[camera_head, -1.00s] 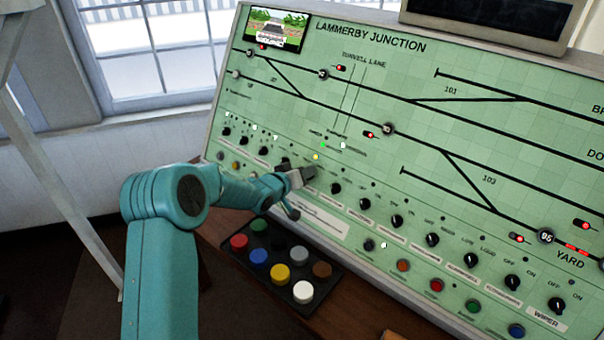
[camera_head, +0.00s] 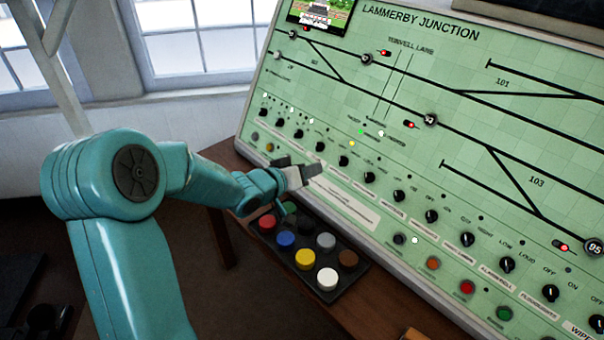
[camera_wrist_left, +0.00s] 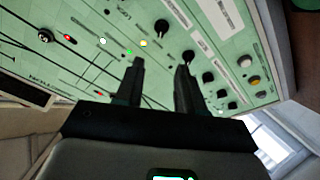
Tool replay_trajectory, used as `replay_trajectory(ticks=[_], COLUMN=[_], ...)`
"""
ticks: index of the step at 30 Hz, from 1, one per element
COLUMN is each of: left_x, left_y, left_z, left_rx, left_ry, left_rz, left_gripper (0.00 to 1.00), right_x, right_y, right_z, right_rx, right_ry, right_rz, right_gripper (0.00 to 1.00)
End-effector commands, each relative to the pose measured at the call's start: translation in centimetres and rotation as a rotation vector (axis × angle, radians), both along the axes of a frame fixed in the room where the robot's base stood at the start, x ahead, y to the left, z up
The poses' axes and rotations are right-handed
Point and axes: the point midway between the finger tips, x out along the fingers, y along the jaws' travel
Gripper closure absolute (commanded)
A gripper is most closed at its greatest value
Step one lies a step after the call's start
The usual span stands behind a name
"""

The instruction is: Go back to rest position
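My left gripper (camera_head: 300,172) is in front of the lower left part of the green control panel (camera_head: 450,130), by the row of black knobs. In the left wrist view its two fingers (camera_wrist_left: 160,80) are apart with nothing between them. The panel also shows in the left wrist view (camera_wrist_left: 85,60), with a black knob (camera_wrist_left: 188,57) just beyond one fingertip. I cannot tell from the wrist view whether that fingertip touches the knob. My right gripper is not in view.
A black tray (camera_head: 350,284) of coloured round buttons sits on a brown wooden desk (camera_head: 385,308) below the gripper. A screen (camera_head: 322,12) is at the panel's top left. Windows (camera_head: 200,35) are behind. Free room lies left of the desk.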

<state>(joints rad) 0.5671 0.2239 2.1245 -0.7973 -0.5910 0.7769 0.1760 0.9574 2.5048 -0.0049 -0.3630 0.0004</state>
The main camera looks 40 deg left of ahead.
Motion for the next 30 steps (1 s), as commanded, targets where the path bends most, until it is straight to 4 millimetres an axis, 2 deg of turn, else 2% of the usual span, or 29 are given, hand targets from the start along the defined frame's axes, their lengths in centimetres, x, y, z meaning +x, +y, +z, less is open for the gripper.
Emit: replay_trajectory(ticks=[3,6,30], left_x=[-1.3,-1.7,-1.9], left_y=[0.0,0.0,0.0], left_z=[0.5,0.6,0.6], left_rx=[0.0,-0.001,0.0], left_ry=[0.0,-0.001,0.001], left_rz=[0.002,0.001,-0.001], left_gripper=[0.62,0.62,0.62], right_x=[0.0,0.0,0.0], right_y=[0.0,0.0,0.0], right_z=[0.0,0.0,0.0], right_rx=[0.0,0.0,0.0], right_ry=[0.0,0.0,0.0], right_rz=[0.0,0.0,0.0], right_gripper=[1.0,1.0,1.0])
